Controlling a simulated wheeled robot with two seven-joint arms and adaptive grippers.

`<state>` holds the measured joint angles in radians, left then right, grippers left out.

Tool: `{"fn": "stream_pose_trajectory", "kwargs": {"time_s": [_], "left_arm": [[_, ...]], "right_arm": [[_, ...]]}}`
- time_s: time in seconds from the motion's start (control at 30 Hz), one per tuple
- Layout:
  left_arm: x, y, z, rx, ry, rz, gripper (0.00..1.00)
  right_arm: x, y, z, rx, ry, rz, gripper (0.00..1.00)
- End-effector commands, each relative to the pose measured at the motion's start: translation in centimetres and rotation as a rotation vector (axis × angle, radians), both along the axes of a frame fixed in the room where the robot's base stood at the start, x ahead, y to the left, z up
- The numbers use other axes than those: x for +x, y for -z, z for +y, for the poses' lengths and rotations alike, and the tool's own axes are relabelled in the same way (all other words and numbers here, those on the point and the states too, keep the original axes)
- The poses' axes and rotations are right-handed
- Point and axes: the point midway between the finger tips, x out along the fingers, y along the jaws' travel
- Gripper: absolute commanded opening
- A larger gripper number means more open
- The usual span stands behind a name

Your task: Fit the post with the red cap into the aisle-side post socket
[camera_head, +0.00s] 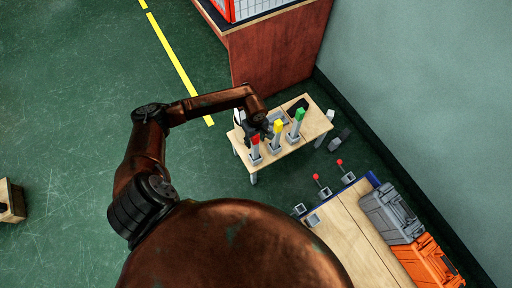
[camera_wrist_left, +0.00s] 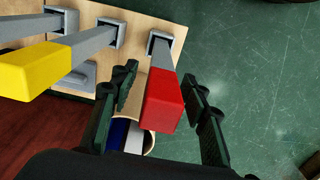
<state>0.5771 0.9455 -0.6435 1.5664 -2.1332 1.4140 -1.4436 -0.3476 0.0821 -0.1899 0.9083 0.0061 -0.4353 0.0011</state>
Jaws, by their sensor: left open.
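The post with the red cap (camera_head: 256,139) stands upright in a grey holder on a small wooden table. In the left wrist view its red cap (camera_wrist_left: 164,100) lies between my fingers, with gaps showing on both sides. My left gripper (camera_head: 264,130) is open around or just above that cap. Posts with a yellow cap (camera_head: 278,127) and a green cap (camera_head: 299,115) stand beside it in a row. My right gripper is out of view.
The wooden bench (camera_head: 350,232) carries a grey case (camera_head: 392,213) and an orange case (camera_head: 428,262). Two red-knobbed levers (camera_head: 317,178) (camera_head: 340,162) stand along its far edge. A reddish-brown counter (camera_head: 275,55) rises behind the small table.

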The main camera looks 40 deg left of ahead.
Motion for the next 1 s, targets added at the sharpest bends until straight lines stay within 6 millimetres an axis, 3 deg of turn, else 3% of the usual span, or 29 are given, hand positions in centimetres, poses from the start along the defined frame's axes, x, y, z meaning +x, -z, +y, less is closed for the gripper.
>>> {"fn": "stream_pose_trajectory", "kwargs": {"time_s": [0.13,0.43,1.0], "left_arm": [[-0.1,1.9,0.0,-0.001,-0.003,0.002,0.42],[0.0,2.1,0.2,0.0,-0.004,-0.001,0.42],[0.0,2.1,0.2,-0.001,-0.004,-0.001,0.03]], "right_arm": [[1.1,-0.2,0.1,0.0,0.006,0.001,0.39],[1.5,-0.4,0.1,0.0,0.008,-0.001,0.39],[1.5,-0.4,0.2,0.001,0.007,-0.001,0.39]]}}
